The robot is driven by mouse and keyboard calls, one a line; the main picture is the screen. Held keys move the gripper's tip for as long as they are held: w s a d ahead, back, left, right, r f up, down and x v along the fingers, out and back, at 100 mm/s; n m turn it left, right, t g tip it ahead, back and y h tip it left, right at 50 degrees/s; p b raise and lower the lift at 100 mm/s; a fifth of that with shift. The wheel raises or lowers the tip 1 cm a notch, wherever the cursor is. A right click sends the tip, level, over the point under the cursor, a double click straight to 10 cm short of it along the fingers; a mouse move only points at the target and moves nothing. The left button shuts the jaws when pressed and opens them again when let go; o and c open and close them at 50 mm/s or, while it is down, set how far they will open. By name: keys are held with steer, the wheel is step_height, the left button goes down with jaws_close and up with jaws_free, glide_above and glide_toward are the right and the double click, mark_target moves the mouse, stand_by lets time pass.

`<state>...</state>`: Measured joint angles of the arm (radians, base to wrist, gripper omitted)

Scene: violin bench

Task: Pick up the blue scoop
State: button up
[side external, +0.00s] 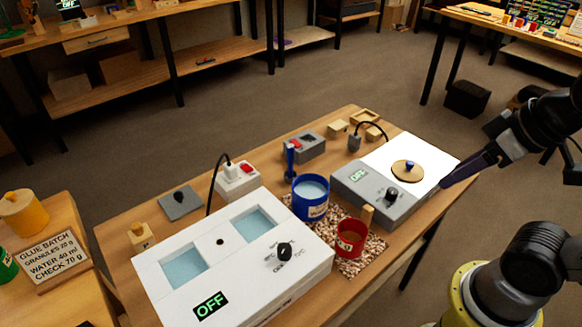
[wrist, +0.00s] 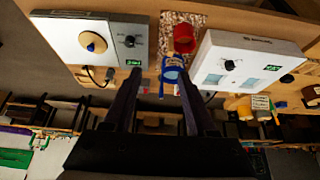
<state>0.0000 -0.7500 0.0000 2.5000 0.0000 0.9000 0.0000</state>
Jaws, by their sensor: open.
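The blue scoop (side external: 311,203) is a round blue cup with pale blue inside, standing upright on the bench between the white box and the grey scale. A blue upright piece (side external: 290,158), apparently its handle, rises behind it. In the wrist view the scoop (wrist: 172,72) shows between my fingertips, nearer the right one, at a distance. My gripper (side external: 446,182) is at the right, over the edge of the scale's white plate, well away from the scoop. In the wrist view my gripper (wrist: 160,78) has its two fingers apart and empty.
A red cup (side external: 350,240) with a wooden handle stands on a speckled mat (side external: 377,246) close to the scoop. The white two-well box (side external: 305,262) is in front. The grey scale (side external: 408,207) carries a tan disc with a blue knob (side external: 409,166). A grey switch box (side external: 308,147) stands behind.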

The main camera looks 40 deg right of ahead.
steer(key=shift+o, duration=0.2)
steer(key=w+r+n+g, duration=0.1)
steer(key=w+r+n, duration=0.8)
steer(key=w+r, duration=0.55)
steer(key=n+g, duration=0.4)
steer(key=g, duration=0.1)
glide_above(290, 146)
step_height(290, 146, down, 27)
steer(key=shift+d+r, duration=0.1)
steer(key=shift+n, duration=0.3)
steer(key=shift+f, duration=3.05)
